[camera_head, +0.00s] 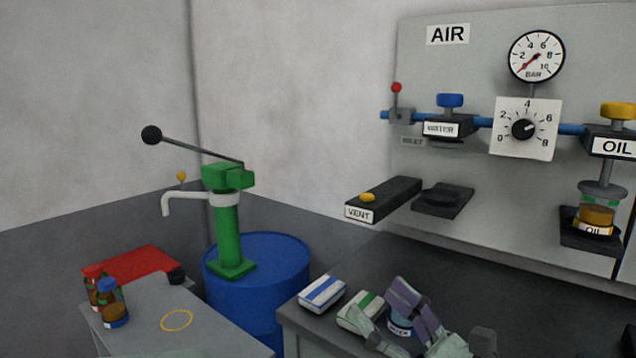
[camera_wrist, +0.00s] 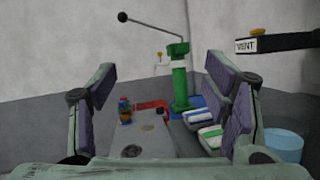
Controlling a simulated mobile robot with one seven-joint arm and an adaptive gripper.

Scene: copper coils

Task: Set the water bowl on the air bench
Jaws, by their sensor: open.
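The water bowl (camera_head: 400,328) is a small light-blue cup with a label, partly hidden by my gripper (camera_head: 388,312) in the head view. It stands low over the dark air bench (camera_head: 345,268); I cannot tell whether its base touches the top. In the wrist view the bowl (camera_wrist: 284,146) is pale blue and lies to the right of the right finger, outside the jaws. My gripper (camera_wrist: 162,72) is open, its purple-padded fingers wide apart, with nothing held between them.
Blue-striped (camera_head: 322,293) and green-striped (camera_head: 359,311) packs lie at the bench's left end. The AIR panel (camera_head: 470,60) carries the WATER head (camera_head: 446,127), a black holder (camera_head: 443,198), the VENT block (camera_head: 383,198) and oil bowl (camera_head: 596,216). A grey table (camera_head: 215,335) holds bottles (camera_head: 113,308).

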